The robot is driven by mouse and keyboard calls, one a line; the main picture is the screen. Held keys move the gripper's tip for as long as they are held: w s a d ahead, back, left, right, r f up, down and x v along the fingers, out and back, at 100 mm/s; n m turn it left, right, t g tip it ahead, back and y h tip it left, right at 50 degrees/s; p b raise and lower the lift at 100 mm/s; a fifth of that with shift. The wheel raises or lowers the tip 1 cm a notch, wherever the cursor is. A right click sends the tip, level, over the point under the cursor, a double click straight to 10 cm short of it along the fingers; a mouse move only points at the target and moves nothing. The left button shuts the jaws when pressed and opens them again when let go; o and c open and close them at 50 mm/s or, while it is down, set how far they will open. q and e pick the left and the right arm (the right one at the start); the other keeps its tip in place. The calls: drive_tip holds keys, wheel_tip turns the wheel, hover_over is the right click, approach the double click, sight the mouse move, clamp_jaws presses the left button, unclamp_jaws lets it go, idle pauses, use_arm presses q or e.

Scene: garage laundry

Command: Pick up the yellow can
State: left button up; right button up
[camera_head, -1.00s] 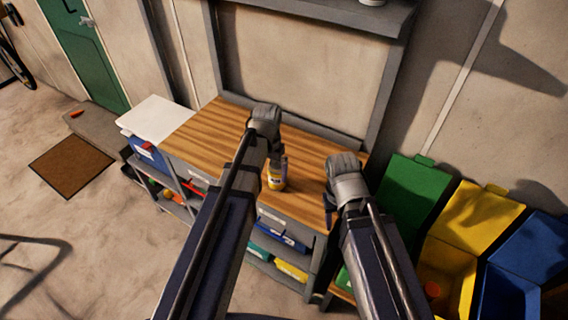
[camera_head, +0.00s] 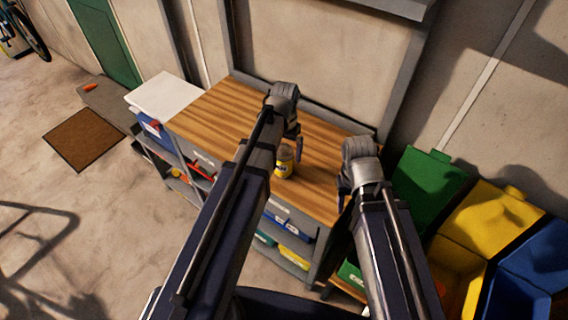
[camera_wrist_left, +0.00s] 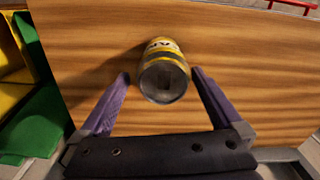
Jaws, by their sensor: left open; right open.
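The yellow can (camera_head: 284,162) stands on the wooden top of the workbench (camera_head: 222,108), near its front edge. It also shows in the left wrist view (camera_wrist_left: 163,72), with a yellow and dark label and a grey metal end toward the camera. My left gripper (camera_head: 297,148) is open, right by the can. In the left wrist view the purple fingers of my left gripper (camera_wrist_left: 161,77) stand on either side of the can, with a gap on each side. My right gripper (camera_head: 343,192) is at the right end of the bench, empty; its fingers are mostly hidden.
Green (camera_head: 425,185), yellow (camera_head: 490,222) and blue (camera_head: 535,262) lidded bins stand right of the bench. A white board (camera_head: 165,93) lies at the bench's left end. Shelves with boxes are below the top. The bench top around the can is clear.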

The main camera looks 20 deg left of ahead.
use_arm(q)
drive_tip(key=shift+w+a+f+b, duration=0.1)
drive_tip(key=shift+f+b, duration=1.3)
drive_tip(key=shift+f, duration=0.15)
drive_tip(key=shift+a+f+b, duration=0.1)
drive_tip(key=shift+f+b, duration=1.25)
drive_tip(key=shift+f, duration=0.2)
drive_tip(key=shift+r, duration=0.1)
drive_tip(key=shift+c, duration=0.2)
drive_tip(key=c, duration=1.2)
drive_tip(key=shift+r, duration=0.1)
wheel_tip(320, 180, up, 10)
drive_tip(key=p, duration=1)
